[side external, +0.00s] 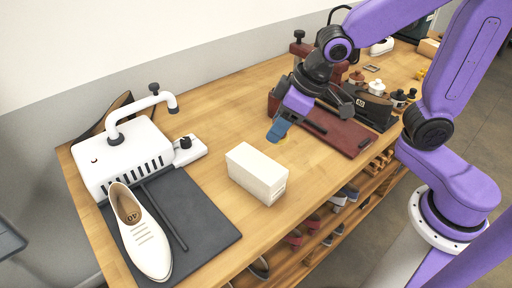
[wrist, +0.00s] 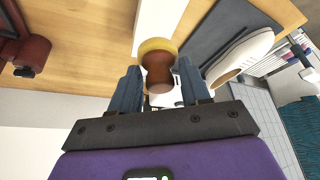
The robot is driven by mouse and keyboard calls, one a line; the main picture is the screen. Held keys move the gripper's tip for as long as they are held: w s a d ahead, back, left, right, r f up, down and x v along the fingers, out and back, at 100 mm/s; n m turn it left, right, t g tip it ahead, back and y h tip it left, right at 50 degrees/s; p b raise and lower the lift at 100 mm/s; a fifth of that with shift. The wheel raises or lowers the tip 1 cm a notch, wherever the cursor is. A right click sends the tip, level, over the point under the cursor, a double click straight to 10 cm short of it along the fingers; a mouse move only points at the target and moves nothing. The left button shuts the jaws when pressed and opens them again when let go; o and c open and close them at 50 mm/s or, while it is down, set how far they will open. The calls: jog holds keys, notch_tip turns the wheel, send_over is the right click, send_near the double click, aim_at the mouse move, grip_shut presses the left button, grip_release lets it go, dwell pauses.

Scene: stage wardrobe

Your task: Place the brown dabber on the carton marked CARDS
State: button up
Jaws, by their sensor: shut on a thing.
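The brown dabber (wrist: 158,74) has a waisted brown body and a yellow pad at one end. It sits between the blue fingers of my gripper (wrist: 158,82) in the wrist view. In the side view my gripper (side external: 279,130) is above the table, behind and right of a white carton (side external: 250,168).
A white machine with a curved pipe (side external: 128,158) and a white shoe (side external: 140,232) on a dark mat (side external: 205,222) are at left. A dark red board (side external: 340,135) and small bottles (side external: 400,98) are at right. Bare table surrounds the carton.

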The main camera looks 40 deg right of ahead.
jog(key=w+f, duration=0.1)
jog(key=f, duration=0.1)
jog(key=w+a+f, duration=0.1)
jog(key=w+f, duration=0.1)
jog(key=w+a+f, duration=0.1)
jog(key=shift+w+f, duration=0.3)
jog(key=shift+f, duration=0.1)
jog(key=shift+w+a+f, duration=0.1)
jog(key=shift+w+f, duration=0.05)
jog(key=shift+f, duration=1.55)
jog(key=shift+f, duration=0.2)
jog(key=o, duration=1)
jog(key=shift+r, duration=0.25)
jog(key=v, duration=1.2)
jog(key=s+d+f+n+g, duration=0.1)
jog(key=s+d+n, duration=0.1)
jog(key=s, duration=0.4)
jog(key=s+d+f+n+g+h, duration=0.1)
jog(key=s+d+n, duration=0.1)
jog(key=s+d, duration=0.2)
jog(key=s+d+f+n+g+h, duration=0.1)
jog(key=s+d, duration=0.3)
jog(key=s, duration=0.5)
jog(key=shift+s+f+n+g, duration=0.1)
jog(key=shift+s+n+g, duration=0.2)
jog(key=shift+n+g, duration=0.1)
